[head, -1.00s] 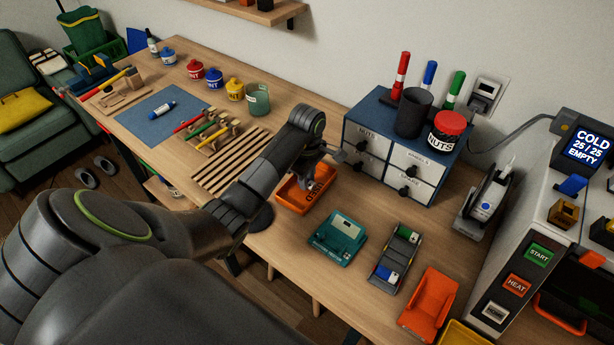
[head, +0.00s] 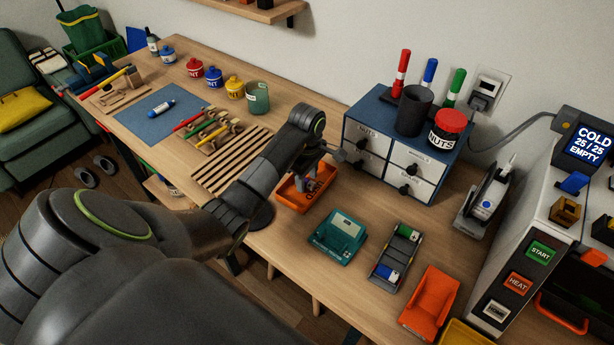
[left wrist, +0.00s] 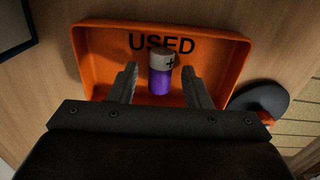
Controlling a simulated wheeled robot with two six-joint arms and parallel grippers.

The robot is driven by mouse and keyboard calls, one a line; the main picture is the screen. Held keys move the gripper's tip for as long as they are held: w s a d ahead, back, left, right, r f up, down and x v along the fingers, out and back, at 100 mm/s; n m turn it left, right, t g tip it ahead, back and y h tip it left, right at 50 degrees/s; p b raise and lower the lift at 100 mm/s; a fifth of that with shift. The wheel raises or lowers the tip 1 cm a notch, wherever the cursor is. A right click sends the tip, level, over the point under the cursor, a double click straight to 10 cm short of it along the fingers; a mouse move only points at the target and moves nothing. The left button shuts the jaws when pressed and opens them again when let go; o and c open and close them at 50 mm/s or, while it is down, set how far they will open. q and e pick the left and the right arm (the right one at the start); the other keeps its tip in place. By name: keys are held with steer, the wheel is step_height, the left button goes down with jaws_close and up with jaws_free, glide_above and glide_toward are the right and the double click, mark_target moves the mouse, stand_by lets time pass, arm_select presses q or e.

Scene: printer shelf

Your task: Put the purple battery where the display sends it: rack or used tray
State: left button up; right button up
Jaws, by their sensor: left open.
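The purple battery (left wrist: 161,76), with a pale top marked with a plus, shows in the left wrist view inside the orange used tray (left wrist: 90,50). The tray is lettered "USED" and also shows in the head view (head: 292,203). My left gripper (left wrist: 161,88) is open, with one finger on each side of the battery and visible gaps between. In the head view the left gripper (head: 313,172) is over the tray and the battery is hard to make out. The teal device (head: 338,238) stands right of the tray. My right gripper is not in view.
A battery rack (head: 396,255) with blue and green pieces stands right of the teal device, and an orange holder (head: 430,303) beyond it. A blue drawer cabinet (head: 400,150) stands behind the tray.

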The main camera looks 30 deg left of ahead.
mark_target(307, 180)
arm_select(q)
steer(key=shift+r+p, duration=0.3)
steer(key=shift+r, duration=0.15)
steer(key=shift+w+r+b, duration=0.1)
steer(key=shift+r+b, duration=0.45)
steer(key=shift+b, duration=0.05)
step_height(307, 180, up, 4)
steer(key=shift+r+p, duration=0.2)
steer(key=shift+p, duration=0.4)
step_height(307, 180, up, 6)
steer(key=p, duration=0.6)
